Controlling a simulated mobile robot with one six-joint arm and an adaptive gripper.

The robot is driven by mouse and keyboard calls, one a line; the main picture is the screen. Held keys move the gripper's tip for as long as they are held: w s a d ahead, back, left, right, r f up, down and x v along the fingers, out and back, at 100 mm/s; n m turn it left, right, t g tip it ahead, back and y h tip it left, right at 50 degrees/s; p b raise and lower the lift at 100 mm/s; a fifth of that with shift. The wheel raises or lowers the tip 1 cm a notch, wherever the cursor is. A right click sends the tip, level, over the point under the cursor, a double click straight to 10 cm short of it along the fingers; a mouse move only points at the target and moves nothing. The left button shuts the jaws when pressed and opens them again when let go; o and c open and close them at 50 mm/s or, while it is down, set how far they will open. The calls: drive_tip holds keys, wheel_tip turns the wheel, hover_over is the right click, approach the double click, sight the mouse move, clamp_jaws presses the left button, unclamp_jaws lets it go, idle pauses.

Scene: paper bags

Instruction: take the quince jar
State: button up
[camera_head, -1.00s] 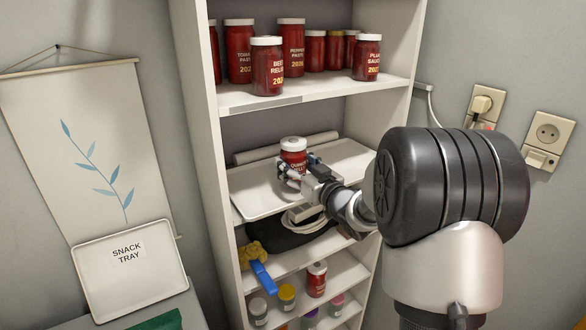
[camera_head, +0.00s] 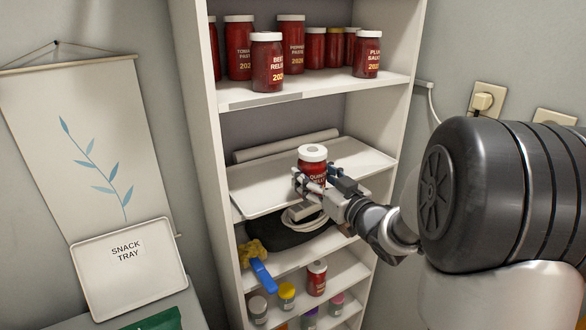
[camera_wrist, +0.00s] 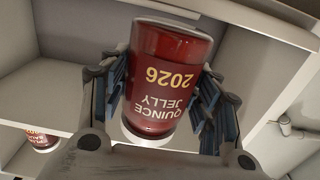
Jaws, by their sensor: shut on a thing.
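The quince jar (camera_head: 314,170) is a red jar with a white lid, held upright at the front of the middle shelf. In the wrist view the quince jar (camera_wrist: 165,80) appears upside down, its label reading "Quince Jelly 2026". My gripper (camera_head: 322,182) is shut on it, with a finger on each side of the glass in the wrist view (camera_wrist: 163,100).
Several red jars, including a beet relish jar (camera_head: 267,62) and a plum sauce jar (camera_head: 367,54), stand on the shelf above. A rolled sheet (camera_head: 285,146) lies behind the tray. The shelf's side walls are close.

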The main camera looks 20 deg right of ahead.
sight(320, 179)
drive_tip(key=shift+s+d+r, duration=0.1)
drive_tip(key=shift+s+d, duration=0.15)
drive_tip(key=shift+s, duration=1)
drive_tip(key=shift+s+d+r, duration=0.1)
drive_tip(key=shift+s+d, duration=0.15)
drive_tip(key=shift+s, duration=0.95)
drive_tip(key=shift+s+d, duration=0.25)
drive_tip(key=shift+s, duration=1)
